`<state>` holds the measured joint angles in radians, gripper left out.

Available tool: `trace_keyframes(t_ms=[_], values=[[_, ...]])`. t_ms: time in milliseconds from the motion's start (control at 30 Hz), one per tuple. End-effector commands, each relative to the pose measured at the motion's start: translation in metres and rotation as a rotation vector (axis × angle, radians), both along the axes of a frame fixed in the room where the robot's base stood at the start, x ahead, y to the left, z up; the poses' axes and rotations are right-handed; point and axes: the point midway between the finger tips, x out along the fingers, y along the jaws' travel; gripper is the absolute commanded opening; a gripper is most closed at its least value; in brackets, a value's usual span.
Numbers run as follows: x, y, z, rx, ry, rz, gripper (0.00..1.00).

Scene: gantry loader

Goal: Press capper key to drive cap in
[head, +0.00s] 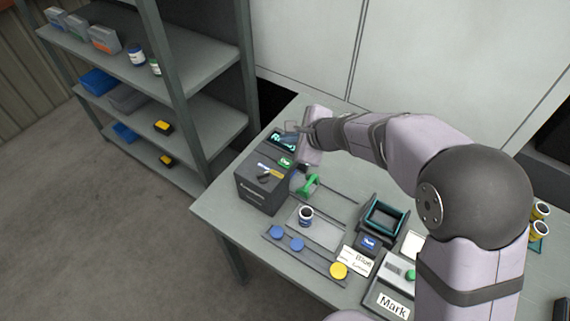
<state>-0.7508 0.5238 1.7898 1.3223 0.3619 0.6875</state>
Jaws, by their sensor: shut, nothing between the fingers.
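A dark box-shaped machine (262,194) stands at the table's left side, with a lit screen, a small green key (286,162), a yellow strip and a dark knob on its sloped top. Which control is the capper key I cannot read for certain. My gripper (293,128) is shut and empty, over the back end of the machine near the screen; whether it touches anything I cannot tell. A white container (306,217) with a dark top stands upright on a grey plate in front of the machine. Whether a cap sits in it is too small to tell.
Two blue discs and a yellow disc (339,270) lie on a strip at the front. A green clamp-like part (309,185) sits beside the machine. A teal-edged tray (384,217) and labelled boxes stand to the right. Shelves (165,70) stand left of the table.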

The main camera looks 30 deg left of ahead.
Motion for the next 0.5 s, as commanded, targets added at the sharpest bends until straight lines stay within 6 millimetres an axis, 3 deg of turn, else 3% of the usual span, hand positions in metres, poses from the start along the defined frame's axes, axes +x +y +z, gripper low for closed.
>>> trace_keyframes(t_ms=[200, 500], values=[[0.0, 0.0, -0.032, -0.001, 0.002, -0.001, 0.0], [0.0, 0.0, -0.062, 0.0, 0.0, 0.0, 0.0]])
